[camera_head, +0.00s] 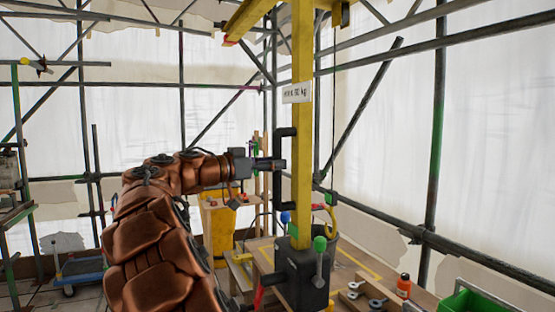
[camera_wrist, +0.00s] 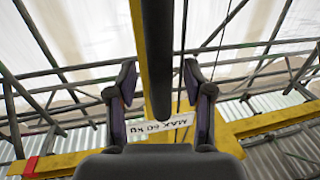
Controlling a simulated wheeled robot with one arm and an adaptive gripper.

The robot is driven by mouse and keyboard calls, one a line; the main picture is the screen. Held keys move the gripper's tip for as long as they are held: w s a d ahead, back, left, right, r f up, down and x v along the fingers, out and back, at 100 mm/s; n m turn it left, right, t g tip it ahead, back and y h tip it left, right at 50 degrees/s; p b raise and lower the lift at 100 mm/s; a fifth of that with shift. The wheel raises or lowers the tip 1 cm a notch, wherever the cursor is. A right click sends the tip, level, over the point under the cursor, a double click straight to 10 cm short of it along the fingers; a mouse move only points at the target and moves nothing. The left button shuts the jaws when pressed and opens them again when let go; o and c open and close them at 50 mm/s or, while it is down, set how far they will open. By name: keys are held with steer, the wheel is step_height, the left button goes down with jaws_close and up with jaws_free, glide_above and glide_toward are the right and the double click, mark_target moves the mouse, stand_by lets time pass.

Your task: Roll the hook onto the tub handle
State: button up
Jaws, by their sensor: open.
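My gripper (camera_head: 272,163) is open beside the yellow post (camera_head: 302,120), at a black upright bar (camera_head: 285,170) on its left side. In the wrist view the dark bar (camera_wrist: 157,45) runs between the open fingers of my gripper (camera_wrist: 159,75); contact cannot be told. A curved yellow piece (camera_head: 331,219) shows low, right of the post, at the end of a thin dark line. I cannot tell whether it is the hook or the tub handle. A grey tub (camera_head: 346,256) seems to stand below it, partly hidden by the post base.
A "60 kg" label (camera_head: 297,93) is on the post. Scaffold poles surround the place.

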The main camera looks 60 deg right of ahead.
steer(key=shift+x, duration=1)
jaws_close()
